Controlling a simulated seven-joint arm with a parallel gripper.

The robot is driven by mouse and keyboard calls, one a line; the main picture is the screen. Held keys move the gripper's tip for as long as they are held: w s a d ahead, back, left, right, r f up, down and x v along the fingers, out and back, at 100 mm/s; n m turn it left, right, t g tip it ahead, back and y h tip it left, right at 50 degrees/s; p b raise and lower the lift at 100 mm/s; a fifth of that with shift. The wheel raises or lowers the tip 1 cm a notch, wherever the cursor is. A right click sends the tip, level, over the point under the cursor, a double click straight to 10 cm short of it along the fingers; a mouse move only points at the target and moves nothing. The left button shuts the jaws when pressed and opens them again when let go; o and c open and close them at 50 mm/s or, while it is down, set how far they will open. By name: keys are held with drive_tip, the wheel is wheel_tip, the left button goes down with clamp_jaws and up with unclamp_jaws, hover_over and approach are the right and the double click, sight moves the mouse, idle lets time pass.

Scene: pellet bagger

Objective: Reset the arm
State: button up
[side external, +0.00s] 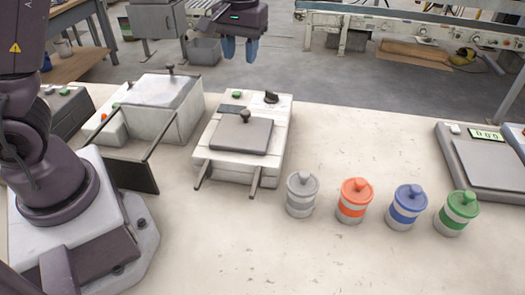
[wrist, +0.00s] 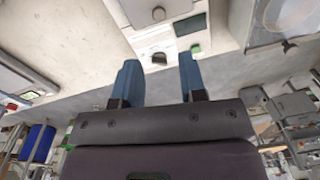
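My gripper (side external: 240,50) hangs at the top of the side external view, raised above and behind the white machine. Its two blue fingers point down. In the wrist view my gripper (wrist: 159,60) shows its fingers apart, with nothing between them. The white machine (side external: 205,150) has a grey lid plate (side external: 241,134) with a round knob, a dark dial, a green button and two front handles. Part of this machine (wrist: 162,22) also shows beyond the fingertips in the wrist view. My gripper touches nothing that I can see.
Grey (side external: 301,195), orange (side external: 355,202), blue (side external: 407,207) and green (side external: 456,213) lidded canisters stand in a row on the table (side external: 340,150). A scale (side external: 490,163) is at the right. A lidded box machine (side external: 165,100) stands at the left. The table's front middle is clear.

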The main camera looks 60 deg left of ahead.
drive_tip(key=s+d+r+m+t, duration=0.3)
drive_tip(key=s+r, duration=0.1)
drive_tip(key=s, duration=0.6)
drive_tip(key=s+d+r+m+t, duration=0.2)
drive_tip(key=s+d+r+m, duration=0.2)
drive_tip(key=s, duration=0.5)
drive_tip(key=shift+s+r+t+h, duration=0.3)
drive_tip(key=shift+s+t, duration=0.05)
drive_tip(key=shift+t, duration=0.05)
